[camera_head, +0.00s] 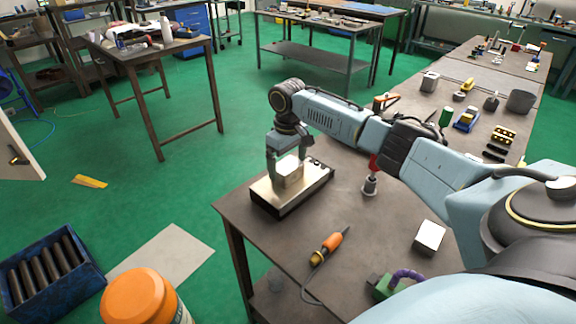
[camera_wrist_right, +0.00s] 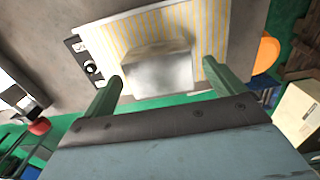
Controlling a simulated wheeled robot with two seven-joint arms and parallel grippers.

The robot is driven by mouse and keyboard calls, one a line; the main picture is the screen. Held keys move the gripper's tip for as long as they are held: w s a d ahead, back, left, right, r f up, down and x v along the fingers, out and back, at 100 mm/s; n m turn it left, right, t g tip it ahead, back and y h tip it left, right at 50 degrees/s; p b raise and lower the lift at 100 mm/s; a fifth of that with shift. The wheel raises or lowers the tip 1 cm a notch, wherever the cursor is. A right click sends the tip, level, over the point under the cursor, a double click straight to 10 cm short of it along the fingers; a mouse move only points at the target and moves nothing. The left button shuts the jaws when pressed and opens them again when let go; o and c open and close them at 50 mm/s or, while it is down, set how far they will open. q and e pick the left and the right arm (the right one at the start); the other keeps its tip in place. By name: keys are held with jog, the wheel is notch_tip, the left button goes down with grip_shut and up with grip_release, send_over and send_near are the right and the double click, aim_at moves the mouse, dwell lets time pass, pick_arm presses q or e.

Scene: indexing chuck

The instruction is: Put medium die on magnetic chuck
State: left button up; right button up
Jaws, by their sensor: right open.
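The magnetic chuck (camera_head: 312,188) is a flat plate with a pale top and dark sides near the table's left corner. In the right wrist view its top (camera_wrist_right: 207,28) has yellow and grey stripes. A metal block, which I take for the medium die (camera_head: 289,171), appears to rest on the chuck's top. It also shows in the right wrist view (camera_wrist_right: 158,70). My right gripper (camera_head: 287,158) points down over the chuck. Its fingers (camera_wrist_right: 160,82) are open, with visible gaps on both sides of the block. My left gripper is not in view.
Another metal block (camera_head: 430,237) lies on the table at right. An orange-handled tool (camera_head: 329,248) with a cable lies in front. The table (camera_head: 385,215) has bare room between them.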

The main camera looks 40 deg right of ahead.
aim_at(288, 165)
notch_tip(288, 165, up, 10)
jog(key=shift+r+p, duration=0.25)
jog(key=shift+p, duration=0.05)
